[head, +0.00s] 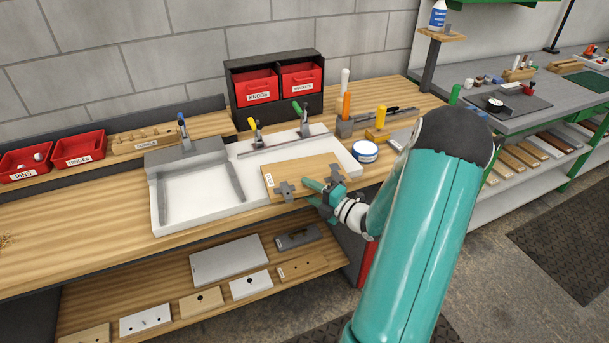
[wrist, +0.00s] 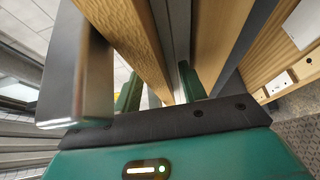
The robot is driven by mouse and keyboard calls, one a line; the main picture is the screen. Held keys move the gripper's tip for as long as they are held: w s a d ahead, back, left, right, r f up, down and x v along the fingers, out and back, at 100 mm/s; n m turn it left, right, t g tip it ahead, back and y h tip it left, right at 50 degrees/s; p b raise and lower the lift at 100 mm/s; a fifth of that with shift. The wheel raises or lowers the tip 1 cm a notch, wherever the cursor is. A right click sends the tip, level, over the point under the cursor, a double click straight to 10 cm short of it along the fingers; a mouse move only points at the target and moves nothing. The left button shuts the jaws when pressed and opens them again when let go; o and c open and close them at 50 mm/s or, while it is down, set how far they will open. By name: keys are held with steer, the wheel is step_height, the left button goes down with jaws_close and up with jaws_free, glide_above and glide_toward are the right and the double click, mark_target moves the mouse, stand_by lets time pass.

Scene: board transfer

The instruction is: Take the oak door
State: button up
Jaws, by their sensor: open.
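The oak door (head: 298,173) is a flat light-brown board lying in the right white bench fixture. My gripper (head: 318,186) is open at the door's front right edge, by a hinge. In the wrist view, a wooden board edge (wrist: 138,45), seemingly the door, runs down between the two green fingers (wrist: 160,88). Whether the fingers touch it cannot be told. A grey metal piece (wrist: 78,85) shows close at left.
A blue-and-white round tin (head: 365,152) stands right of the door. Clamps with yellow and green handles (head: 300,110) stand behind it. An empty white fixture (head: 195,195) is at left. Loose boards lie on the shelf (head: 165,290) below. Red bins (head: 257,88) stand at the back.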

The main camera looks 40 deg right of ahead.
jaws_close()
steer(key=shift+r, duration=0.15)
